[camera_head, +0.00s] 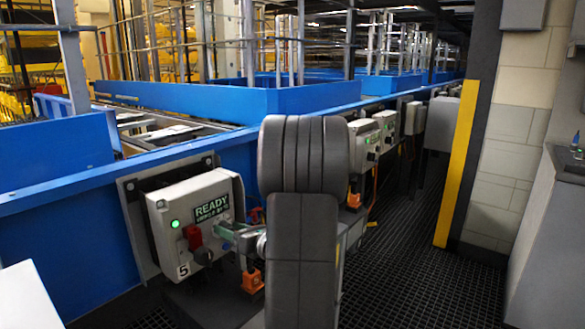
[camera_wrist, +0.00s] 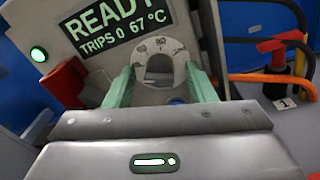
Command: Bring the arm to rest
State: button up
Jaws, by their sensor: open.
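My gripper (camera_head: 226,232) is in front of the grey control box (camera_head: 188,215) marked 5 on the left of the head view. My arm covers the middle of that view. In the wrist view the two green fingers of my gripper (camera_wrist: 160,76) are apart, one on each side of a grey round dial plate (camera_wrist: 158,48). No held object shows between them. I cannot tell whether the fingers touch the box. The box's display (camera_wrist: 100,35) reads READY, TRIPS 0, 67 °C. A green lamp (camera_wrist: 38,54) is lit and a red switch (camera_wrist: 62,82) is beside the display.
A blue conveyor wall (camera_head: 70,250) runs along the left, with more grey boxes (camera_head: 385,130) farther down. An orange part (camera_head: 252,281) is below the box. A yellow-edged post (camera_head: 458,160) and a grey cabinet (camera_head: 555,235) are on the right. The grating floor (camera_head: 420,255) between is clear.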

jog(key=shift+m+p, duration=0.45)
jog(key=shift+m, duration=0.75)
